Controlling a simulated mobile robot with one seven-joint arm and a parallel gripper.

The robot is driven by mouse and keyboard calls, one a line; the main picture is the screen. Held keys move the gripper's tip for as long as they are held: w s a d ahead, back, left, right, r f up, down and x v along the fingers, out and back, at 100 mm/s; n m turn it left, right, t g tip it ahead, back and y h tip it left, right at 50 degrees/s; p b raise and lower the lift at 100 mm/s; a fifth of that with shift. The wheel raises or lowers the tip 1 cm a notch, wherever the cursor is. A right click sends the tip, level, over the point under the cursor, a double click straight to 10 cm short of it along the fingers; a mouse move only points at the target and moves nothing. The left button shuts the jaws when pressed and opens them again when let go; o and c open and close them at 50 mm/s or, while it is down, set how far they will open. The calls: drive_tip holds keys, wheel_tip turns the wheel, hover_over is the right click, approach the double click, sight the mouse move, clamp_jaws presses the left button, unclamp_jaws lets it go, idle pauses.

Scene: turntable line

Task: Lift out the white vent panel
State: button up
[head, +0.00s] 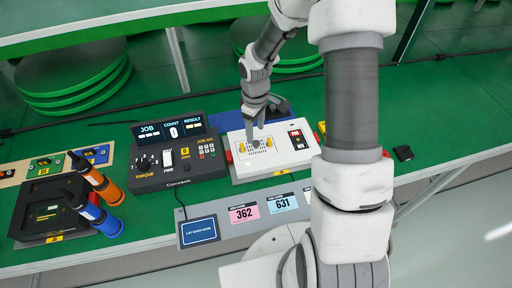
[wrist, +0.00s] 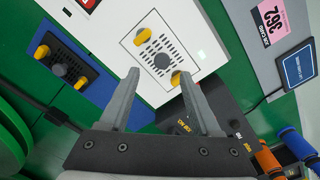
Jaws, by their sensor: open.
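The white vent panel (wrist: 143,55) is set in the top of a white box (wrist: 198,61). It has rows of dark slots, a round grey knob (wrist: 162,61) and two yellow latches, one (wrist: 143,36) clear in the wrist view and one (wrist: 176,78) close to a fingertip. In the head view the panel (head: 270,151) is partly behind my fingers. My gripper (wrist: 159,75) is open with nothing between its fingers. In the head view it (head: 257,131) points down above the panel. I cannot tell whether it touches.
A dark vent panel with yellow latches lies on a blue block (wrist: 95,91) beside the white box. A black control unit (head: 178,160) stands left of the box. Orange (head: 107,189) and blue (head: 98,217) tools are further left. Cards and a sign (head: 198,232) line the front edge.

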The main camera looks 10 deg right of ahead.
sight(256, 142)
drive_tip(key=f, duration=0.4)
drive_tip(key=shift+s+f, duration=0.25)
drive_tip(key=shift+f, duration=0.1)
clamp_jaws()
